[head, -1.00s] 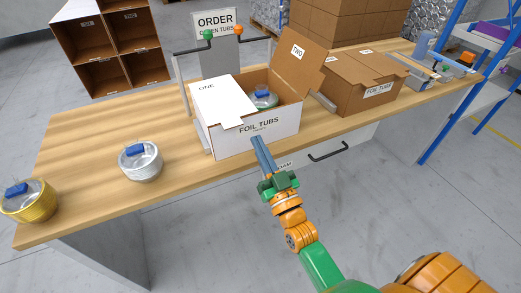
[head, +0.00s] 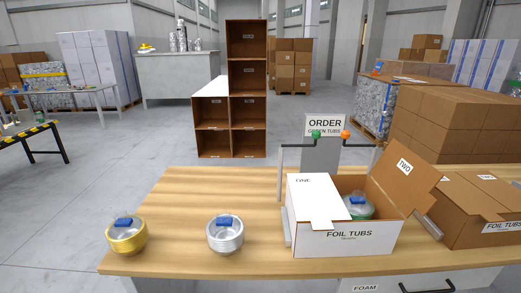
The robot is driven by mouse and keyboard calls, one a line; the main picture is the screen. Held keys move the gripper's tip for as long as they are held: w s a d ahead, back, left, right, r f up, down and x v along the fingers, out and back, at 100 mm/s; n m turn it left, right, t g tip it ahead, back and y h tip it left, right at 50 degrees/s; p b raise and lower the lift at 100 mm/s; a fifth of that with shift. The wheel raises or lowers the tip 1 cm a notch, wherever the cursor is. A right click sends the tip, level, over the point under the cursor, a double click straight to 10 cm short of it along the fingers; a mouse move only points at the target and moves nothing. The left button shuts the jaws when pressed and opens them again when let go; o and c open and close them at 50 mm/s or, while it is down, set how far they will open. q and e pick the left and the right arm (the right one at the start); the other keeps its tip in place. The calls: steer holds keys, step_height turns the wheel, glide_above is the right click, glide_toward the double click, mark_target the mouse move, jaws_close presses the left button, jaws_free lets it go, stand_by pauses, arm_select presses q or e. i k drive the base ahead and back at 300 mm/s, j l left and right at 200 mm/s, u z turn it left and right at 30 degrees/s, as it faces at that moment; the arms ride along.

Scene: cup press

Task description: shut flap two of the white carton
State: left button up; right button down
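The white carton (head: 347,241), marked FOIL TUBS, stands on the wooden table (head: 180,193). Its flap one (head: 312,197) lies shut over the left part. Flap two (head: 404,178), brown inside, stands open and leans out to the right. Through the opening I see a tub with a green rim and a blue piece on top (head: 358,207). Neither of my grippers shows in the head view now.
A brown FOIL TUBS box (head: 475,212) is close on the right. A post with an ORDER sign (head: 325,125) stands behind the carton. The table's left part is mostly clear.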

mark_target(407, 179)
steer(key=z, duration=1.25)
